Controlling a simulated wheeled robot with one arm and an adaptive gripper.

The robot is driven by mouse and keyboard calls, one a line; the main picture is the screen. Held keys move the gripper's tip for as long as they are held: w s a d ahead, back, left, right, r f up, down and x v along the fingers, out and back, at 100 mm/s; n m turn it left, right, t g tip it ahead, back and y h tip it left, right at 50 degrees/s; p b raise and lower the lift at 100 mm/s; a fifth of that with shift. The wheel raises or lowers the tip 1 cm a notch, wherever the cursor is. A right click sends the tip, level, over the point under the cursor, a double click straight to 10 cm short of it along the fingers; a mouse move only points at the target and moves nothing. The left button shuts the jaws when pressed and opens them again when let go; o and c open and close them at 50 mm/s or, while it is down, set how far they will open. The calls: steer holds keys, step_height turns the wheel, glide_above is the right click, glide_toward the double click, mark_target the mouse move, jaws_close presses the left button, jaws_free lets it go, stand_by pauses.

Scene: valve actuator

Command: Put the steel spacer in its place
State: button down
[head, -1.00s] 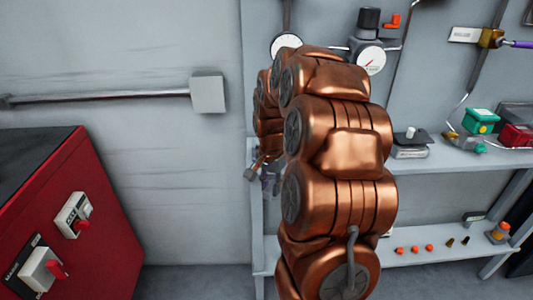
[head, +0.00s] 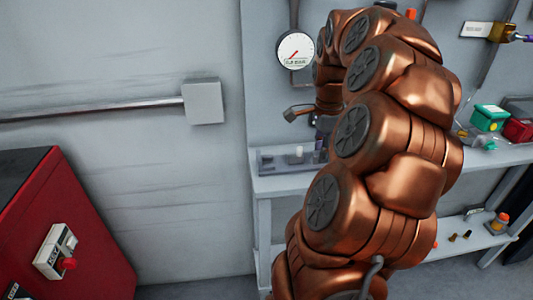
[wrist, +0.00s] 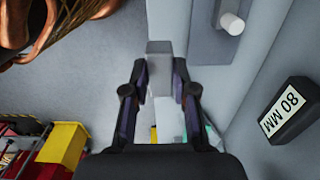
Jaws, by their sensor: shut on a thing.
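In the wrist view a grey steel-coloured block, the spacer (wrist: 159,62), sits between the two dark fingers of my gripper (wrist: 159,80). The fingers are shut on its sides and its far end sticks out beyond them. In the head view my copper arm reaches to the wall bench, and my gripper (head: 320,140) shows only in part, near a grey fixture (head: 275,163) with a white peg (head: 297,156).
A block labelled 80 MM (wrist: 290,110) is at the right of the wrist view, and a yellow box (wrist: 63,145) at lower left. The bench (head: 280,184) also carries green (head: 490,117) and red boxes at right. A gauge (head: 295,50) hangs above; a red cabinet (head: 70,230) stands left.

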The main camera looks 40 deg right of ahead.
steer(key=w+a+p, duration=0.1)
steer(key=w, duration=0.3)
steer(key=w+a+f+p, duration=0.1)
steer(key=w+a+p, duration=0.1)
steer(key=w, duration=0.3)
steer(key=w+a+p, duration=0.1)
steer(key=w, duration=0.4)
steer(key=shift+a+f, duration=0.15)
steer(key=shift+a, duration=0.05)
steer(key=shift+f+p, duration=1.1)
steer(key=shift+f, duration=0.65)
steer(key=shift+f+b, duration=0.65)
steer(key=shift+b, duration=0.3)
steer(key=c, duration=0.9)
jaws_free()
steer(key=shift+r, duration=0.15)
